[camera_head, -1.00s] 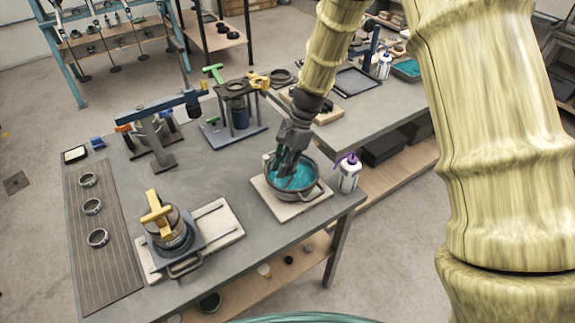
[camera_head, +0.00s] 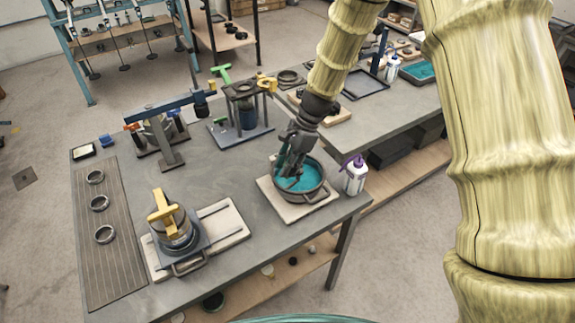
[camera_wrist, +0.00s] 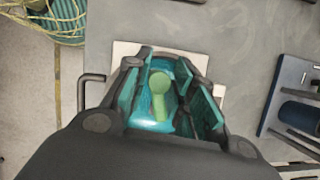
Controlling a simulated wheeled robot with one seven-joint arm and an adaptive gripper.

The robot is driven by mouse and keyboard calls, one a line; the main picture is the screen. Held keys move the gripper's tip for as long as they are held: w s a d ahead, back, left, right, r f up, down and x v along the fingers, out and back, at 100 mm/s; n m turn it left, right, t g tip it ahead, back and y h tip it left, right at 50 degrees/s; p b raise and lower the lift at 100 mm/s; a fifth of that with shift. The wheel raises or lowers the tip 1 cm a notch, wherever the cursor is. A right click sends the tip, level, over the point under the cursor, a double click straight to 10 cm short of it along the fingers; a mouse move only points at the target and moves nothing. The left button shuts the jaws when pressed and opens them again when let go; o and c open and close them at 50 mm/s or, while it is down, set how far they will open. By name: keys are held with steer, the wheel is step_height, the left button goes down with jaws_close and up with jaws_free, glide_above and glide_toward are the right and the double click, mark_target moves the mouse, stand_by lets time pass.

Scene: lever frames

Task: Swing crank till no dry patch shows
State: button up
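A dark round pot (camera_head: 318,192) with side handles holds teal material (camera_head: 309,176) and sits on a pale board (camera_head: 277,205) near the table's right front corner. My gripper (camera_head: 289,172) points down into the pot, over its left part. In the wrist view, my gripper (camera_wrist: 166,92) has its two teal-padded fingers apart, one on each side of a green round-headed piece with a stem (camera_wrist: 159,84). A gap shows between this piece and the right finger. Contact on the left is unclear. The fingers and wrist hide much of the pot's inside, and I cannot make out a dry patch.
A white bottle with a purple top (camera_head: 354,176) stands close to the pot's right. A yellow-handled device (camera_head: 168,220) on a board stands to the left front. A blue-armed stand (camera_head: 165,135) and a green-handled press (camera_head: 245,110) stand behind. The table (camera_head: 225,175) is clear between them.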

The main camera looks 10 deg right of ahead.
steer(key=shift+o, duration=0.7)
steer(key=s+v, duration=0.1)
steer(key=v, duration=1)
steer(key=shift+w+d+r, duration=0.2)
steer(key=shift+w+r, duration=0.2)
steer(key=shift+w, duration=0.1)
steer(key=shift+d, duration=0.1)
